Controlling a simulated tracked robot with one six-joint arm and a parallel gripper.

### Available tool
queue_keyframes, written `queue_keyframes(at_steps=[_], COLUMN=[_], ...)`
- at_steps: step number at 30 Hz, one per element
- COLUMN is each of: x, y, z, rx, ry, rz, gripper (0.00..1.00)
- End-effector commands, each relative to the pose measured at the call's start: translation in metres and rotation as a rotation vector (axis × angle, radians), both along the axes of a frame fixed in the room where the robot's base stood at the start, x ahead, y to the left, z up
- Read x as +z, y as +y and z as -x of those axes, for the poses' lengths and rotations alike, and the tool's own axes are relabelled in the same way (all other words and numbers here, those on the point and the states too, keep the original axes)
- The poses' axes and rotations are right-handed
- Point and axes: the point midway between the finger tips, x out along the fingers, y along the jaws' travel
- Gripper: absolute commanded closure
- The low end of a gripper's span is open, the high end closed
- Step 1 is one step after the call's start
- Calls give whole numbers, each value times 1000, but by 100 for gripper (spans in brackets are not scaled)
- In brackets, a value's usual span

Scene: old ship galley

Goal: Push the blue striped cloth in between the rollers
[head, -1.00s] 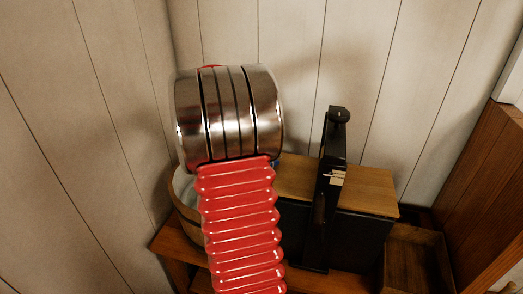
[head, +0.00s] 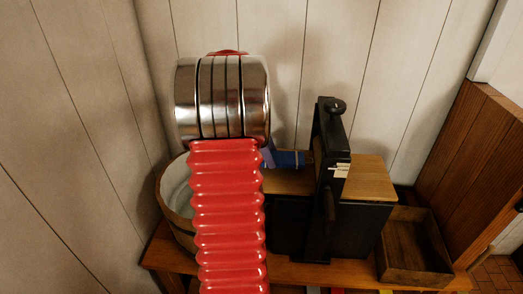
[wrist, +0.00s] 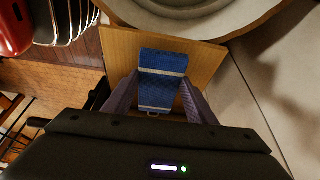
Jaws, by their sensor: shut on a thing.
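The blue striped cloth (head: 290,159) shows in the head view between my arm and the black roller frame (head: 328,160). Its right end reaches the frame's left side. In the wrist view the cloth (wrist: 161,90), blue with pale stripes, lies over a wooden board (wrist: 121,50). My gripper (head: 268,156) is shut on the cloth and partly hidden by my red arm. In the wrist view my gripper's two purple-grey fingers (wrist: 160,92) flank the cloth. The rollers are hidden inside the frame, so I cannot tell whether the cloth's end is between them.
A round wooden tub (head: 171,205) with a pale inside stands at the left, partly behind my arm. A wooden board (head: 368,181) extends right of the frame. An open wooden tray (head: 412,246) sits at the right on the bench (head: 350,277). Plank walls close off the back and left.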

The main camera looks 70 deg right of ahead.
Motion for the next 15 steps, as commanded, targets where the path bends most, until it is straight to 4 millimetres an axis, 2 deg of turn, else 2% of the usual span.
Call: queue_keyframes(at_steps=[5, 15], x=[0, 0], y=[-1, 0], z=[5, 1], rx=[-25, -17], ry=[1, 3], rz=[1, -1], gripper=[75, 75])
